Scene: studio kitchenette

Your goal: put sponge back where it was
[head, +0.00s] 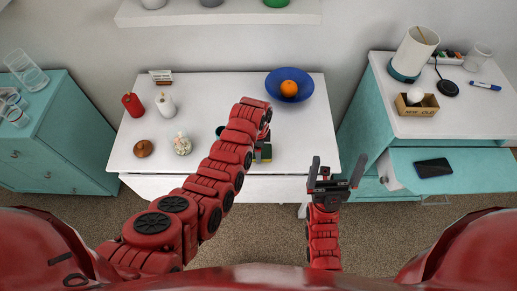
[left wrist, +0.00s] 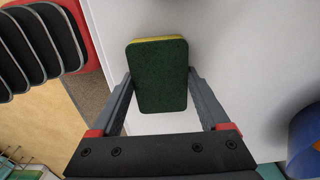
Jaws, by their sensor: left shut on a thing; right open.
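The sponge (left wrist: 158,78) is green on its broad face with a yellow layer along one edge in the left wrist view. My left gripper (left wrist: 160,85) is shut on it, one finger on each side. In the head view a small part of the sponge (head: 265,152) shows past my left arm, over the white table (head: 300,130); my arm hides the left gripper there. I cannot tell whether the sponge touches the table. My right gripper (head: 336,173) is open and empty, in front of the table's right front edge.
A blue bowl (head: 302,94) with an orange (head: 289,88) stands at the table's back right. A red candle (head: 133,104), a white candle (head: 166,105), a brown object (head: 144,148) and a speckled jar (head: 182,144) stand on the left. A drawer with a phone (head: 434,168) is open at right.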

